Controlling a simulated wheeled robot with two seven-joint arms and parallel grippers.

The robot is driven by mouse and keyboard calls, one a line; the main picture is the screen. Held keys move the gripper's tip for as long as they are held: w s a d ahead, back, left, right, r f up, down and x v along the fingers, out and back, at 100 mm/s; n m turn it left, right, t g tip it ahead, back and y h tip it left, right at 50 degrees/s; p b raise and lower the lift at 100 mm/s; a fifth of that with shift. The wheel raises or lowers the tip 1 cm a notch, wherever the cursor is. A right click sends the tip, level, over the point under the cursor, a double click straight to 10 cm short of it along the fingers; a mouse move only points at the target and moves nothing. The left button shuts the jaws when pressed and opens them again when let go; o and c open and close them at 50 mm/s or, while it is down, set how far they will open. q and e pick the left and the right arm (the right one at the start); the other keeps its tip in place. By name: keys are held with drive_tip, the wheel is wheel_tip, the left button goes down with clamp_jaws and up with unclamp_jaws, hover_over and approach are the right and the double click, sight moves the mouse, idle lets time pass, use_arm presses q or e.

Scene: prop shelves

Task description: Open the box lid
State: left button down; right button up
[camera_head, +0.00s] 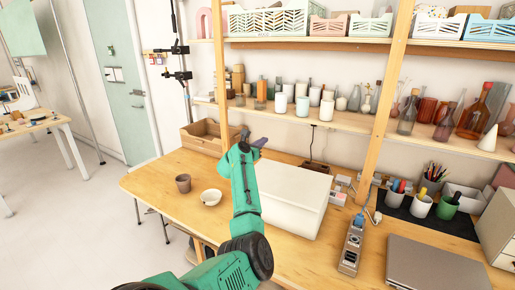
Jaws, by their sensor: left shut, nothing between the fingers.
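A white box (291,200) with a flat lid stands on the wooden table, a little right of centre. Its lid lies level on top. My left arm, green, reaches up from the bottom of the view, across the box's left side. My left gripper (256,144) is shut and empty, near the box's far left corner. I cannot tell whether it touches the lid. The arm hides part of the box's left side. My right gripper is out of view.
A brown pot (183,184) and a white bowl (211,197) stand left of the box. A cardboard box (203,137) is at the back left. A power strip (351,250), a laptop (435,268) and pen cups lie to the right. A wooden shelf post (384,105) rises behind.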

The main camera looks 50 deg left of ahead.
use_arm(q)
drive_tip(key=s, duration=0.2)
drive_tip(key=s+f, duration=0.1)
drive_tip(key=shift+s+d+b, duration=0.15)
drive_tip(key=shift+d+b, duration=0.15)
drive_tip(key=shift+d, duration=0.1)
